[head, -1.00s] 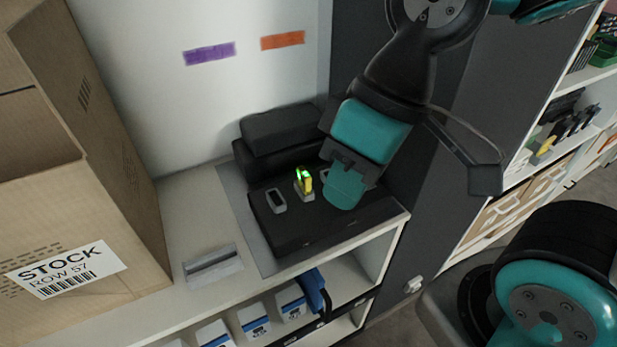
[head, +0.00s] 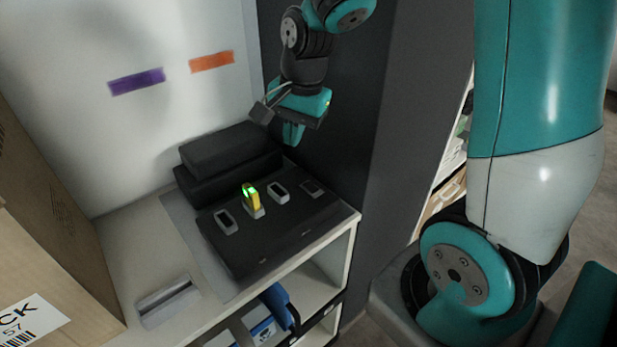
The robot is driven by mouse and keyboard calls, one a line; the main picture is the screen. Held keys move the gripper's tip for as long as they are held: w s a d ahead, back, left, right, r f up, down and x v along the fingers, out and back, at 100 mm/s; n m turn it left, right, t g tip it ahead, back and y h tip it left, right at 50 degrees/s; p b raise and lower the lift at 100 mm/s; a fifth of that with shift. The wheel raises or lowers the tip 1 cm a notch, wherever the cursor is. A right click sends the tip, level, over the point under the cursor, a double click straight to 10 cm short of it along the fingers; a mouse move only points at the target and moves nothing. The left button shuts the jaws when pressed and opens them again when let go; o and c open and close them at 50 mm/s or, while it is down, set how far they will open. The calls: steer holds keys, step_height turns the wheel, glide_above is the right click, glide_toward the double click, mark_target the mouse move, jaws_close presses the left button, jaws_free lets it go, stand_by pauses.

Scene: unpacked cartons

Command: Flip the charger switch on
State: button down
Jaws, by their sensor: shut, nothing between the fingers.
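The charger (head: 275,235) is a low black unit on the shelf top, with grey-rimmed sockets along it. A yellow piece with a glowing green top (head: 252,199) stands upright in one socket. Two other grey-rimmed sockets, one on the left (head: 226,221) and one on the right (head: 279,192), look empty. A flat dark rectangle (head: 312,188) sits at the charger's right end; I cannot tell whether it is the switch or how it is set. My gripper (head: 292,136) is shut and empty, pointing down above the charger's back right, apart from it.
Black stacked blocks (head: 230,160) stand behind the charger. A dark grey panel (head: 345,150) rises close on the right. A carton (head: 40,220) stands on the left, and a grey holder (head: 168,300) lies at the front. Blue-and-white boxes (head: 262,330) are on the shelf below.

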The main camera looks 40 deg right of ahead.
mark_target(308, 183)
steer(key=w+d+f+m+h, duration=0.1)
steer(key=w+d+f+m, duration=0.1)
steer(key=d+m, duration=0.3)
steer(key=shift+w+d+f+m, duration=0.4)
steer(key=shift+d+f, duration=0.2)
steer(key=shift+d, duration=0.5)
steer(key=f+p, duration=0.1)
steer(key=f, duration=0.3)
steer(key=w+f+p, duration=0.1)
steer(key=f, duration=0.4)
steer(key=f+p, duration=0.1)
steer(key=f, duration=0.4)
steer(key=shift+w+a, duration=0.1)
steer(key=shift+w, duration=0.2)
